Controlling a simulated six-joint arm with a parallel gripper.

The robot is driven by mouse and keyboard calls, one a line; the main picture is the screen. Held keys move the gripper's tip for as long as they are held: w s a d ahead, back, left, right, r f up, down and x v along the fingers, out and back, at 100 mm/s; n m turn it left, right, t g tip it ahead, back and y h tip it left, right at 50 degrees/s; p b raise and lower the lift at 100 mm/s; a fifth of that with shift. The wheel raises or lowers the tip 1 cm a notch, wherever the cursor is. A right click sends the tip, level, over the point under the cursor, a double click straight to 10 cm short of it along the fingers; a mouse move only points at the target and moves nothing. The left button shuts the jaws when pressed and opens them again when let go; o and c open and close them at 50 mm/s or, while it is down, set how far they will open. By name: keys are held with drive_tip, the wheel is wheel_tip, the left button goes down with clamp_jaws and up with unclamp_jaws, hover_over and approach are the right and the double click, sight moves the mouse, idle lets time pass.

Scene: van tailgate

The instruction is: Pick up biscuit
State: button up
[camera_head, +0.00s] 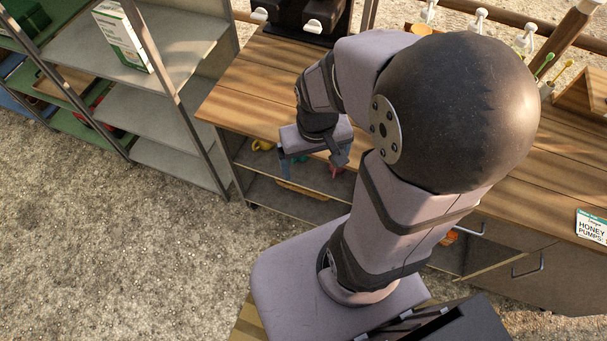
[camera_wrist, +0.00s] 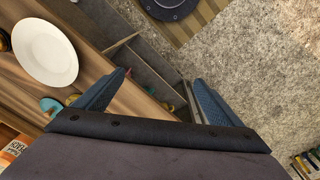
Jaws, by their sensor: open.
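I cannot make out a biscuit in either view. My gripper (camera_head: 313,162) is open and empty in the head view, over the front edge of the wooden counter (camera_head: 250,90) and in front of the open shelves below it. In the wrist view the two blue fingers of my gripper (camera_wrist: 155,92) are wide apart, with the counter edge and dark shelf compartments between and beyond them. My arm hides much of the counter's middle in the head view.
In the wrist view a white plate (camera_wrist: 45,52) lies on the wood, with a teal item (camera_wrist: 50,105) nearby. A honey-labelled box (camera_head: 591,228) is at the counter's right. A grey shelf rack (camera_head: 170,90) holds a white-green box (camera_head: 122,38). Open gravel (camera_head: 120,240) lies in front.

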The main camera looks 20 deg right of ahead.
drive_tip(key=shift+n+g, duration=0.4)
drive_tip(key=shift+n, duration=0.4)
drive_tip(key=s+a, duration=0.2)
drive_tip(key=a, duration=0.1)
drive_tip(key=shift+s+a+r, duration=0.15)
drive_tip(key=shift+a, duration=0.15)
drive_tip(key=c, duration=1.7)
